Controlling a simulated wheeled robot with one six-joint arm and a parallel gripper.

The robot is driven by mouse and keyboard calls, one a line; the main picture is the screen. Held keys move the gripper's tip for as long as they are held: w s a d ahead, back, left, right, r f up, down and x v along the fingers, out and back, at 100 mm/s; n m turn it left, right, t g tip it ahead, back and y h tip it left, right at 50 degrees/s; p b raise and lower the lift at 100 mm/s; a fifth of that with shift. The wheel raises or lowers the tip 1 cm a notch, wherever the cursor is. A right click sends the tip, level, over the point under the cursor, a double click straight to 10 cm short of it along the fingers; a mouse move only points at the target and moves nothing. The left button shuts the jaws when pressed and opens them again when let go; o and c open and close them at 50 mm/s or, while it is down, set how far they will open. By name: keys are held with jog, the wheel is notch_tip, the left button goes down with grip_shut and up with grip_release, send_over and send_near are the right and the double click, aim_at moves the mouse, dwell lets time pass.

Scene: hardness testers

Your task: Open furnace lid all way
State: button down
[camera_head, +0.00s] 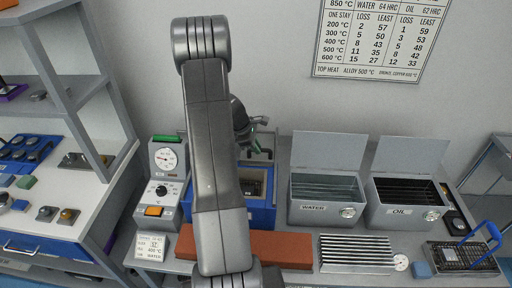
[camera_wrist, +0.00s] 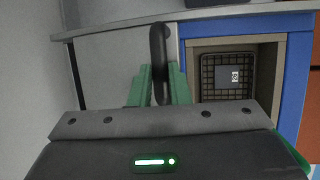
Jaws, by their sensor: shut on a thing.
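The furnace (camera_head: 262,214) is a blue box left of centre in the head view, partly hidden behind my arm. Its top is open, and its blue rim (camera_wrist: 291,75) and pale square chamber show in the wrist view. A dark mesh basket (camera_wrist: 228,78) with a small white tag sits in the chamber. My gripper (camera_wrist: 161,80) has green fingers shut on a black bar handle (camera_wrist: 159,38), beside the chamber opening. The lid is raised off the opening; its full outline and exact angle are hard to tell.
A controller with a dial (camera_head: 160,192) stands left of the furnace. Open WATER (camera_head: 325,207) and OIL (camera_head: 402,211) tanks with raised lids stand to the right. A reddish-brown block (camera_head: 295,249) lies in front. The wall is behind; a shelf unit (camera_head: 75,95) stands left.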

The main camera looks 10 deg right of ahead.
jog(key=c, duration=1.4)
grip_release()
jog(key=shift+o, duration=0.2)
jog(key=b+v, duration=0.1)
jog(key=v, duration=1.2)
jog(key=shift+a+r, duration=0.15)
jog(key=shift+r, duration=0.2)
jog(key=p+x, duration=0.1)
jog(key=x, duration=1.2)
jog(key=shift+f, duration=0.4)
jog(key=shift+s, duration=0.15)
